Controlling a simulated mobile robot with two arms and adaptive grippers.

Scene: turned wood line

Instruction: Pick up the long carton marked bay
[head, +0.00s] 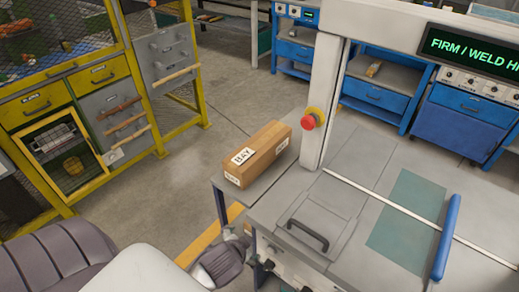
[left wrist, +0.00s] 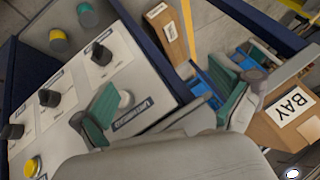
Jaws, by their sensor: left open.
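The long brown carton (head: 270,150) lies on the grey bench top at its left corner, with white labels; the large one reads like BAY. In the left wrist view a carton (left wrist: 276,138) with a clear BAY label shows at the right edge, partly cut off and partly behind a finger. My left gripper (head: 237,256) is low beside the bench, in front of the carton and apart from it. In the left wrist view its green-padded fingers (left wrist: 165,100) are spread, with nothing held between them. My right gripper is not in view.
A control panel (left wrist: 58,108) with knobs and buttons is close to the left fingers. A red stop button (head: 308,122) sits on the post right of the carton. A brown box (left wrist: 168,38) shows farther off. Yellow-framed cabinets (head: 90,85) stand left, with open floor between.

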